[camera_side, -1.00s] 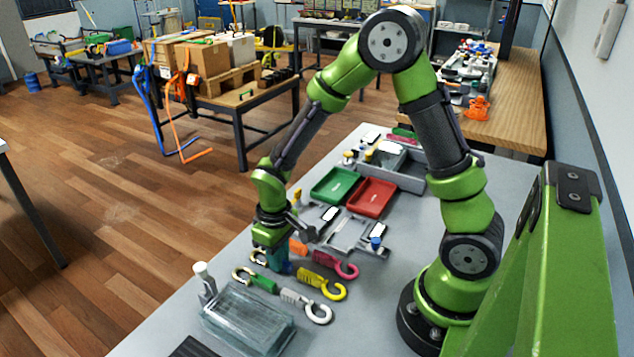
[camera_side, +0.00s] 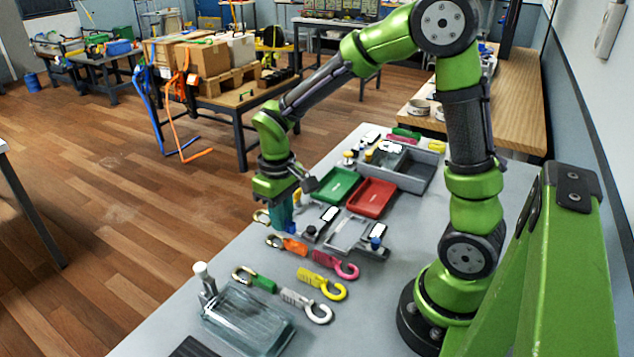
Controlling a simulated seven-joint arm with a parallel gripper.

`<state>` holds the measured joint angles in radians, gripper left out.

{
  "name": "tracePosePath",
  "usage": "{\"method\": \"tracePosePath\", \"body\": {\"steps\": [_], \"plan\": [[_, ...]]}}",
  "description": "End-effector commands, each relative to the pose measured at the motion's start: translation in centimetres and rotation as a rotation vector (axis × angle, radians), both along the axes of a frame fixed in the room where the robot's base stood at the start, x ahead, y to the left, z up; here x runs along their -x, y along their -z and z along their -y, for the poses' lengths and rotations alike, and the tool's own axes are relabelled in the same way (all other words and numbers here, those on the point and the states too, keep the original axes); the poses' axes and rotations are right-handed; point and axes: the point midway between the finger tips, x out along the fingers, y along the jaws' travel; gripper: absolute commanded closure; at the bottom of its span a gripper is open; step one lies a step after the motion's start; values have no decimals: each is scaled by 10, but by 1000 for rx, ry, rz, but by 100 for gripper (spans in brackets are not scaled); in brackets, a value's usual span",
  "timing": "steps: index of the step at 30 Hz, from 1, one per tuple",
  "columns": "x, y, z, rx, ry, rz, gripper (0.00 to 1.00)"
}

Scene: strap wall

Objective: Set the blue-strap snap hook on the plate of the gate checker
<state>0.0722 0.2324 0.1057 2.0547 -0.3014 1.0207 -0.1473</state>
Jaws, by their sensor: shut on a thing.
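My gripper (camera_side: 282,202) points down and is shut on the blue-strap snap hook (camera_side: 282,217). The blue strap shows below the fingers, and a brass-coloured hook end sticks out to the left. The hook is held up, near the left end of a grey fixture (camera_side: 347,233) that seems to be the gate checker. This fixture has a pale flat plate, a dark part with a white label, and a blue-topped knob at right. The fingertips are largely hidden, and the exact gap between hook and fixture cannot be told.
Orange (camera_side: 287,244), magenta (camera_side: 335,265), yellow (camera_side: 322,284), green (camera_side: 255,279) and pale grey (camera_side: 306,305) hooks lie on the table nearer the camera. A clear box (camera_side: 248,318) stands in front. Green (camera_side: 338,185) and red (camera_side: 371,198) trays lie behind the fixture, with a grey divided bin (camera_side: 410,172) beyond.

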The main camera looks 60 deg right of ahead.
Motion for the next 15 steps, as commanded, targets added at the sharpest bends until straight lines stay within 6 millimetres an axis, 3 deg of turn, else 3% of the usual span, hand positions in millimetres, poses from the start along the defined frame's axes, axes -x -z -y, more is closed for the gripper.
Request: {"method": "tracePosePath", "body": {"steps": [1, 6, 15], "plan": [[-5, 3, 20, -1, 20, -6, 100], [-16, 12, 69, -12, -195, -9, 100], [-25, 20, 129, -23, -712, -1, 100]]}}
